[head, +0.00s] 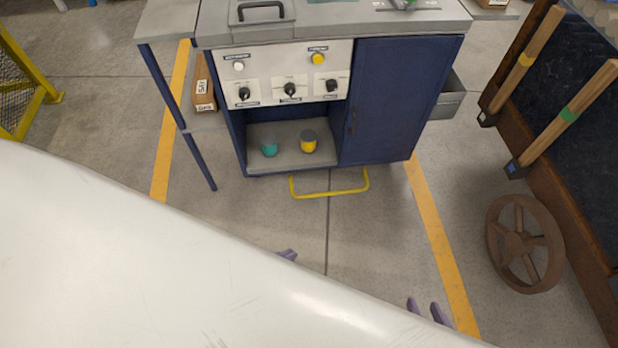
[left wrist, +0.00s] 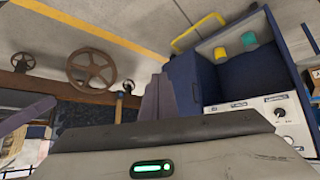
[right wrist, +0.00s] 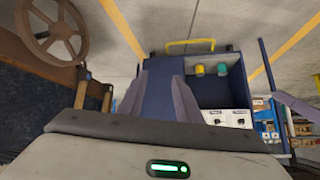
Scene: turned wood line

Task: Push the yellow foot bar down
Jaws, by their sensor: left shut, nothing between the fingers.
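The yellow foot bar (head: 330,194) is a U-shaped rail sticking out from the bottom front of the blue cabinet (head: 385,105), low over the floor. It also shows in the left wrist view (left wrist: 198,30) and the right wrist view (right wrist: 190,43). My left gripper (head: 288,255) is shut and empty, in front of the cabinet and apart from the bar; only its purple tips show in the head view. My right gripper (head: 428,310) has its two purple fingers apart with nothing between them, to the right and further from the cabinet. Neither gripper touches the bar.
A teal cup (head: 269,147) and a yellow cup (head: 308,142) stand on the cabinet's open shelf, below the knob panel (head: 290,73). A brown handwheel (head: 525,244) is at the right. A white surface covers the lower left. Floor before the bar is clear.

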